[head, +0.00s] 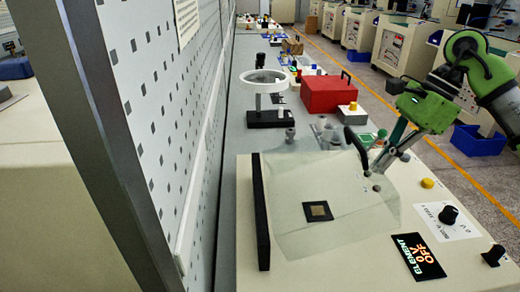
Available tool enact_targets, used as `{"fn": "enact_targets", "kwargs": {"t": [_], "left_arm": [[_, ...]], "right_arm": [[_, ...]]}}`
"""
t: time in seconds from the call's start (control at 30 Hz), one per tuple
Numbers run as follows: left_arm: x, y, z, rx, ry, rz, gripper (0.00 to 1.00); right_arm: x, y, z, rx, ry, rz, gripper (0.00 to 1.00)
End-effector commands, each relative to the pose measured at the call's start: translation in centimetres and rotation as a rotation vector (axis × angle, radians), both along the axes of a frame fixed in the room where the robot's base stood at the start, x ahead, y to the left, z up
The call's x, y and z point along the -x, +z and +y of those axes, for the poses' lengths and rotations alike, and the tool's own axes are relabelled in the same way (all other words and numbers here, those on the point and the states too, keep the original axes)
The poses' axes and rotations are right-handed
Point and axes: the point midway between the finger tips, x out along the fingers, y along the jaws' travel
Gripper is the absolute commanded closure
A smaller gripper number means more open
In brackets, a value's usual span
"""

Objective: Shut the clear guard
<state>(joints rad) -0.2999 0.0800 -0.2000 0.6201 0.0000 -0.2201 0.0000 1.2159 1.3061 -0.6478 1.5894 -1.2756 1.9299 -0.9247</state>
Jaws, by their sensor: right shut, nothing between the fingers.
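The clear guard (300,180) is a see-through panel on the cream machine (330,270) in the head view. Its left side meets an upright-looking black bar (262,212), and it spreads right over the machine's top. A dark square piece with a tan centre (318,211) shows through or beneath it. I cannot tell whether the panel lies flush or is slightly raised. My right gripper (372,172), green with dark fingers, is shut and empty at the panel's far right edge. I cannot tell whether it touches the panel. My left gripper is out of view.
The machine has a yellow button (428,183), a black knob (449,214) and a lit display (418,257) reading "ELEMENT 0 V OFF". Behind it stand a red box (328,94) and a ring magnifier (265,82). A perforated panel (150,100) bounds the left.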

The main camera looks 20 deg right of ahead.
Motion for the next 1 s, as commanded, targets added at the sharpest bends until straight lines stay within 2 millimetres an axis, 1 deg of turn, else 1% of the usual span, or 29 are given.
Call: {"fn": "enact_targets", "kwargs": {"t": [0.03,0.13,0.57,1.0], "left_arm": [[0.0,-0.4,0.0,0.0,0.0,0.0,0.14],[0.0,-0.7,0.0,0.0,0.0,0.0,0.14],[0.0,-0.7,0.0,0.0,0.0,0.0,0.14],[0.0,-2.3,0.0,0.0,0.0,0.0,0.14]], "right_arm": [[-0.1,-0.5,0.4,-0.008,0.009,-0.002,1.0],[-0.1,-0.8,0.3,-0.008,0.009,-0.002,1.0],[-0.1,-0.9,0.3,-0.009,0.009,-0.005,1.0],[-0.1,-3.1,0.3,-0.009,0.008,-0.005,1.0]]}}
